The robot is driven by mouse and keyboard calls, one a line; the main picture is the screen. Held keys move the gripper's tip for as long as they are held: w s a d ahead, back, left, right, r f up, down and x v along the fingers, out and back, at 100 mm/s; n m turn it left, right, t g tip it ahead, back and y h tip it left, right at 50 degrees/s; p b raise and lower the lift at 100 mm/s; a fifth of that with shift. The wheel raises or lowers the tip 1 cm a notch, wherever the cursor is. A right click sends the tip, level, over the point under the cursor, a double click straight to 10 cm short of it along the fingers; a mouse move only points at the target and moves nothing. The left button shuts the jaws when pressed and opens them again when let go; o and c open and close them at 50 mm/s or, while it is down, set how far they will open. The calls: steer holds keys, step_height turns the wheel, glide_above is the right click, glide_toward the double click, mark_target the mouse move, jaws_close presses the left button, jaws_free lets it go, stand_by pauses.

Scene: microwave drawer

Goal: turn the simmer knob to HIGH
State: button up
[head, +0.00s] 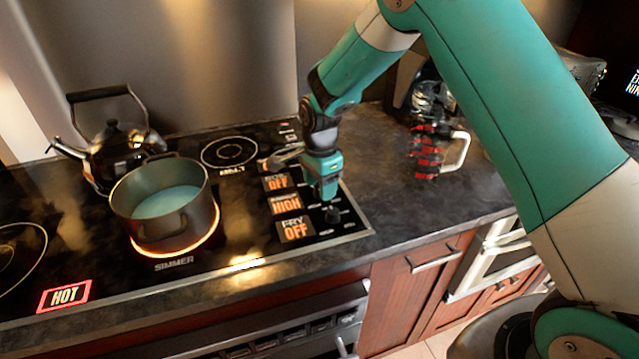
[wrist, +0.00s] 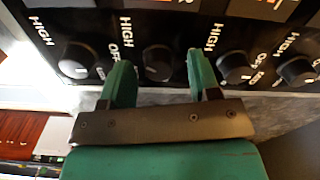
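The cooktop (head: 130,265) has a row of dark knobs along its right side, partly hidden by my gripper (head: 328,208). In the wrist view, my gripper (wrist: 159,62) is open. One knob (wrist: 157,64) shows between its two green fingers, with a visible gap on each side. Other knobs stand to the left (wrist: 75,60) and right (wrist: 235,67), with white HIGH and OFF lettering near them. The middle display (head: 286,204) reads HIGH; the displays above and below it read OFF. The burner marked SIMMER (head: 174,264) glows orange under a pot.
The pot (head: 150,222) holds a bluish liquid. A black kettle (head: 118,150) stands behind it. A lit HOT sign (head: 64,296) is at the front left.

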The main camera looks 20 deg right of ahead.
step_height(320, 180, up, 18)
steer(key=b, duration=0.2)
steer(key=shift+f, duration=0.25)
steer(key=shift+s, duration=0.1)
stand_by(0.3)
steer(key=s+a+n+y, duration=0.2)
steer(key=s+n, duration=0.9)
steer(key=s, duration=0.4)
steer(key=s+a+r+n+y, duration=0.1)
steer(key=s+a+n+y, duration=0.1)
steer(key=s+n, duration=0.9)
steer(key=s, duration=0.5)
steer(key=shift+a, duration=0.4)
